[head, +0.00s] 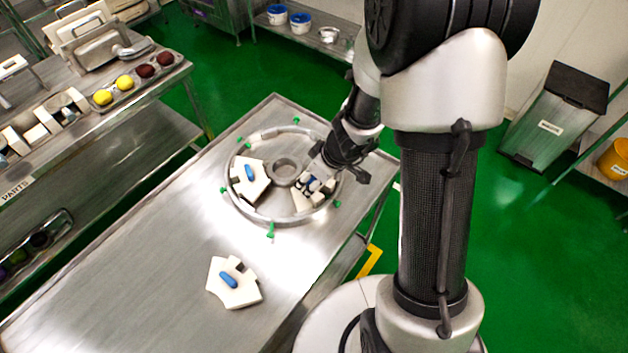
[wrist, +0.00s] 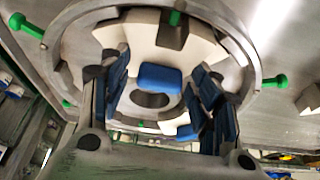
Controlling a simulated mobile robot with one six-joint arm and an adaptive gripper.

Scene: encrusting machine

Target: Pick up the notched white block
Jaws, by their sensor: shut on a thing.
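A white block (wrist: 135,38) with a dark notch and a blue handle (wrist: 160,78) is between my gripper's fingers in the wrist view. My gripper (wrist: 160,92) is shut on this block by its handle. In the head view my gripper (head: 314,182) is over the right side of a round ring frame (head: 273,223), and it partly hides the held block (head: 301,201). Whether the block touches the table cannot be told. A second white block (head: 257,188) with a blue handle is inside the ring at left. A third notched white block (head: 221,292) lies on the table outside the ring.
The steel table (head: 150,270) is bare around the third block. Green pegs (head: 270,231) stick out around the ring. A small metal collar (head: 284,165) is inside the ring. A parts bench (head: 110,112) with coloured balls stands at the left.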

